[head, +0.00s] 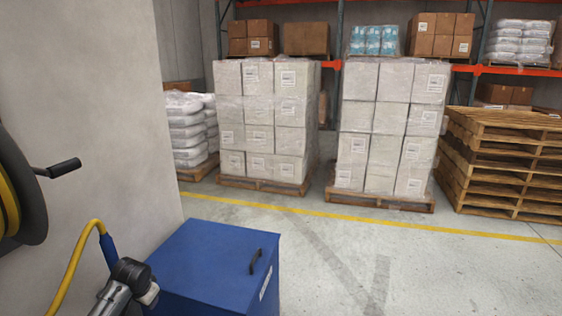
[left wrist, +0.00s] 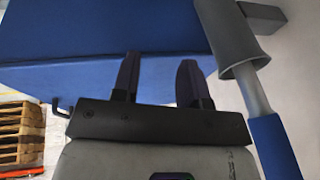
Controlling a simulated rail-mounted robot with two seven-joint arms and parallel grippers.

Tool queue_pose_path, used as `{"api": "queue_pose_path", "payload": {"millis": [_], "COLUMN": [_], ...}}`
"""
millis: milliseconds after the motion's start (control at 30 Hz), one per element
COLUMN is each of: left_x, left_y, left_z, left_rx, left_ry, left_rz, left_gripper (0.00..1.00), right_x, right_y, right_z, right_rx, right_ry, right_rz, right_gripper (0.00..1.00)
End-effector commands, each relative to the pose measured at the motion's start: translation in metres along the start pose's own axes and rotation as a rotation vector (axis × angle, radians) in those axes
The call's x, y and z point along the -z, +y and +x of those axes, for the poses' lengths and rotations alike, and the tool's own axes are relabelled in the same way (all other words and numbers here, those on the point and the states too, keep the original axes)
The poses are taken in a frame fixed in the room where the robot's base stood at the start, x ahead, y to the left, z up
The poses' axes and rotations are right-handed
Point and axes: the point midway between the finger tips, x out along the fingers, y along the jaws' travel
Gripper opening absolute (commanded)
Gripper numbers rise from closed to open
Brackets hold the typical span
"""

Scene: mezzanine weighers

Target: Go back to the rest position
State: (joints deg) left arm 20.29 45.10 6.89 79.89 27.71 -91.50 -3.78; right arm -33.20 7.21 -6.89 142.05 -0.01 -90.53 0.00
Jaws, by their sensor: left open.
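My left gripper (left wrist: 157,75) is open in the left wrist view, with its two dark fingers apart and nothing between them. The fingers point toward a blue cabinet (left wrist: 100,25); whether they touch it I cannot tell. A grey flared tool with a blue grip (left wrist: 275,145) is beside the gripper, on the right of that view. In the head view, part of my left arm shows at the lower left, in front of the cabinet (head: 205,255), and its fingers cannot be made out. My right gripper is in neither view.
A hose reel (head: 25,195) with a crank and a yellow hose (head: 75,262) is at the left, near a grey wall (head: 100,100). Wrapped box pallets (head: 262,125) and stacked empty pallets (head: 500,165) stand behind a yellow floor line. The floor right of the cabinet is clear.

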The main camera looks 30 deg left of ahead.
Motion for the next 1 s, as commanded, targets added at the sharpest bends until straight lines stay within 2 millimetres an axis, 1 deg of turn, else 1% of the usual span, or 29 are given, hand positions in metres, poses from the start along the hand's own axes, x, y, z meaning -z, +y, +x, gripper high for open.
{"api": "queue_pose_path", "payload": {"millis": [33,67,100,167,200,300,367,400,467,500,567,600,667,700,767,800,867,900,967,1000], "left_x": [0.012,0.016,0.021,0.023,0.021,0.011,0.001,-0.006,-0.017,-0.025,-0.037,-0.045,-0.058,-0.066,-0.079,-0.087,-0.1,-0.108,-0.12,-0.128], "left_y": [0.022,0.034,0.05,0.077,0.096,0.137,0.157,0.169,0.185,0.195,0.207,0.214,0.224,0.23,0.237,0.242,0.248,0.252,0.256,0.259], "left_z": [-0.025,-0.04,-0.059,-0.09,-0.111,-0.161,-0.188,-0.205,-0.23,-0.247,-0.271,-0.286,-0.309,-0.324,-0.345,-0.359,-0.378,-0.391,-0.408,-0.419], "left_rx": [0.033,0.055,0.078,0.103,0.113,0.119,0.11,0.102,0.086,0.072,0.049,0.033,0.005,-0.015,-0.045,-0.067,-0.102,-0.125,-0.157,-0.176], "left_ry": [0.063,0.097,0.143,0.207,0.249,0.336,0.375,0.398,0.426,0.441,0.458,0.467,0.475,0.477,0.475,0.471,0.459,0.447,0.425,0.407], "left_rz": [0.044,0.068,0.099,0.144,0.173,0.235,0.263,0.279,0.299,0.31,0.322,0.328,0.335,0.338,0.34,0.342,0.343,0.342,0.339,0.337], "left_gripper": [0.4,0.4,0.4,0.4,0.4,0.4,0.4,0.4,0.4,0.4,0.4,0.4,0.4,0.4,0.4,0.4,0.4,0.4,0.4,0.4], "right_x": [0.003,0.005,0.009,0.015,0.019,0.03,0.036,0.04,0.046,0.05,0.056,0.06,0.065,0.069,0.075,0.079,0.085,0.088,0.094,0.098], "right_y": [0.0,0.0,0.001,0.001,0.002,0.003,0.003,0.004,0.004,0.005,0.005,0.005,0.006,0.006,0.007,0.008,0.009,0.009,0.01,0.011], "right_z": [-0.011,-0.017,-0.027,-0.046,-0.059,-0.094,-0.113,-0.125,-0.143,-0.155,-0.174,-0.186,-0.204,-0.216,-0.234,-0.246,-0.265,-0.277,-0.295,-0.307], "right_rx": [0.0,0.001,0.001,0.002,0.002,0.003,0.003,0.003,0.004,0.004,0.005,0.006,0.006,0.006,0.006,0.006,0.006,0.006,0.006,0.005], "right_ry": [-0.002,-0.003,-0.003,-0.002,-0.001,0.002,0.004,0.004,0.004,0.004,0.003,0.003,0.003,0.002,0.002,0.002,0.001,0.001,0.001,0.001], "right_rz": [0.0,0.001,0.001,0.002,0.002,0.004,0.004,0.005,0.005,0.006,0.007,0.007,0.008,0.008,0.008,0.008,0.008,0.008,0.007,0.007], "right_gripper": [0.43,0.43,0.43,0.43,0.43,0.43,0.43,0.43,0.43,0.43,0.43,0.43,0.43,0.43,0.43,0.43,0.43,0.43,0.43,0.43]}}
